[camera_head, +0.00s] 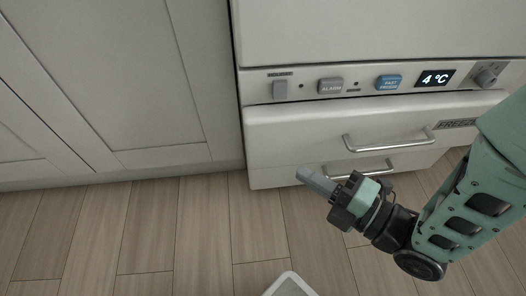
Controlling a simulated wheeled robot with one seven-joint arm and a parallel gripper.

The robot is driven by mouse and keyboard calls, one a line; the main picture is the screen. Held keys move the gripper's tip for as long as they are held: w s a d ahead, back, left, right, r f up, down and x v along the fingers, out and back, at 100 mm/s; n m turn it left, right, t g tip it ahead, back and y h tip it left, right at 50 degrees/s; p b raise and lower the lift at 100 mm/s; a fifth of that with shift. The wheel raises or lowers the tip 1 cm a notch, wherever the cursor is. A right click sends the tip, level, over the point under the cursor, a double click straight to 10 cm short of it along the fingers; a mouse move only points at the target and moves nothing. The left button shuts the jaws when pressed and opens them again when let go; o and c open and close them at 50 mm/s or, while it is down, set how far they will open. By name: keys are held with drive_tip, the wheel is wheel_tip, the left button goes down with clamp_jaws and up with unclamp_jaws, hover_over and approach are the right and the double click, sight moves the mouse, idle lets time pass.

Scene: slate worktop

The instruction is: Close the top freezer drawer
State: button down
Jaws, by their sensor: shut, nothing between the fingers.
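The top freezer drawer (290,130) is a pale front below the control strip, with a bar handle (388,142) and a dark label partly reading "FREEZ". Its top edge shows just under the strip; I cannot tell how far it stands out. A lower drawer handle (357,172) shows beneath it. My gripper (308,176) is shut and empty. In the picture its fingertips lie left of the lower handle and below and left of the top handle, pointing up and left. Whether it touches the front is unclear. My arm hides the freezer's lower right part.
Pale cabinets (90,70) stand at left. The wooden floor (200,230) is clear there. A white-rimmed object (290,277) shows at the bottom edge.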

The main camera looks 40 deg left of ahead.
sight(271, 124)
drive_tip(key=shift+w+a+b, duration=0.2)
drive_tip(key=shift+a+b, duration=1.35)
drive_tip(key=shift+a, duration=1.75)
drive_tip(key=shift+w+a+b, duration=0.2)
drive_tip(key=shift+a+b, duration=1.35)
drive_tip(key=shift+a, duration=1.7)
drive_tip(key=w+a, duration=0.2)
drive_tip(key=a, duration=0.1)
drive_tip(key=shift+w, duration=0.2)
drive_tip(key=shift+w+a+r, duration=0.1)
drive_tip(key=shift+w+a, duration=0.2)
